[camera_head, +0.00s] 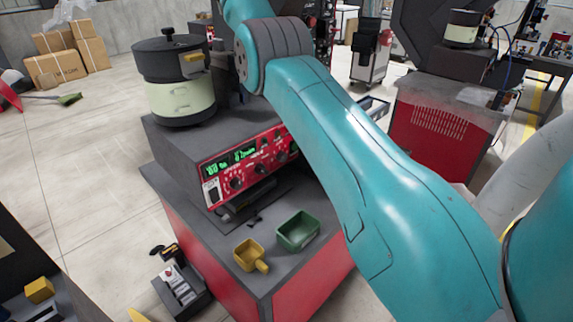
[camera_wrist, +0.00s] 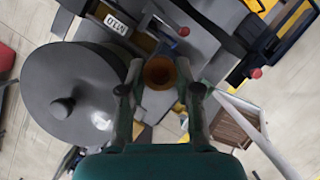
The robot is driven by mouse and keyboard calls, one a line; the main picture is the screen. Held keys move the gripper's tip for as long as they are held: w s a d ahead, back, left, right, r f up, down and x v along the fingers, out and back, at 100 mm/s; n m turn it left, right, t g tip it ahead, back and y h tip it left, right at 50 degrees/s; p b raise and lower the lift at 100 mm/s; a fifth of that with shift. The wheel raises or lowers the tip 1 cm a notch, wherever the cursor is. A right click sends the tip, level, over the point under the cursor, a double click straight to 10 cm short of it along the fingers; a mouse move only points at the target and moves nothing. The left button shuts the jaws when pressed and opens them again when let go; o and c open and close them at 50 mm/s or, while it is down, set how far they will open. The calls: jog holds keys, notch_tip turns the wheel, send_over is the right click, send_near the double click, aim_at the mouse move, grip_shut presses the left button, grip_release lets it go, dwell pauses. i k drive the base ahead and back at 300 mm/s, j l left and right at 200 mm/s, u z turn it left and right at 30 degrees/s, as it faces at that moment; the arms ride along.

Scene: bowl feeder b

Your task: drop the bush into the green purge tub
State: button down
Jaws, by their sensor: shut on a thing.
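The green purge tub (camera_head: 298,231) stands on the dark top of the red cabinet in the head view, with its open top facing up. In the wrist view, my gripper (camera_wrist: 160,88) is shut on the bush (camera_wrist: 160,72), a round orange-brown ring with a dark middle between the fingertips. The gripper is beside the round grey lid (camera_wrist: 70,95) of the bowl feeder. In the head view, my arm hides the gripper and the bush. I do not make out the tub in the wrist view.
The bowl feeder (camera_head: 180,100) stands on a box with a red control panel (camera_head: 245,165). A yellow scoop (camera_head: 248,254) sits just left of the tub. A dark tray (camera_head: 182,290) with tools is at the cabinet's left. Cardboard boxes (camera_head: 68,60) are far back.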

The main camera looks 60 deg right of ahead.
aim_at(302, 232)
jog(key=k+j, duration=0.65)
jog(key=k, duration=0.25)
